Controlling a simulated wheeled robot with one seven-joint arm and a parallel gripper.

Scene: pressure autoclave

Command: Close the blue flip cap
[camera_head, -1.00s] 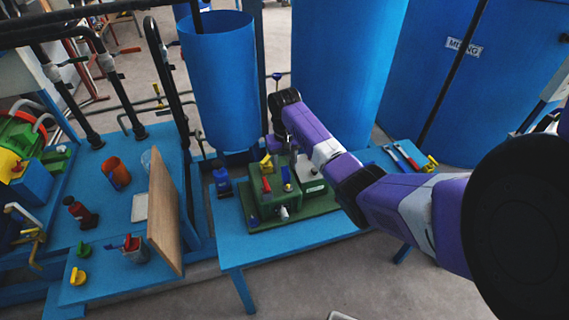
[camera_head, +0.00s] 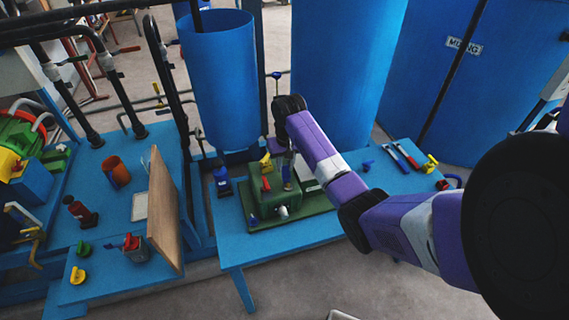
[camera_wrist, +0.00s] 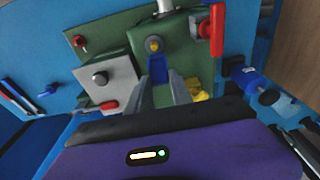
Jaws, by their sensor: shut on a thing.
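The blue flip cap (camera_wrist: 157,69) is a small blue flap below a yellow round fitting (camera_wrist: 154,45) on the green box (camera_wrist: 178,48) in the wrist view. The cap also shows in the head view (camera_head: 287,185), just under my gripper. My gripper (camera_wrist: 162,84) has its two grey fingers on either side of the flap's lower end and is shut on it. The fingers partly cover the flap, and its hinge is hard to make out. In the head view, the green box (camera_head: 281,196) stands on a green plate on the blue table.
A red lever (camera_wrist: 216,30) stands close beside the box. A yellow part (camera_wrist: 196,90) sits next to the fingers. A blue bottle (camera_head: 222,181) stands left of the plate, and red and blue tools (camera_head: 404,157) lie at the right. A large blue cylinder (camera_head: 220,80) rises behind.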

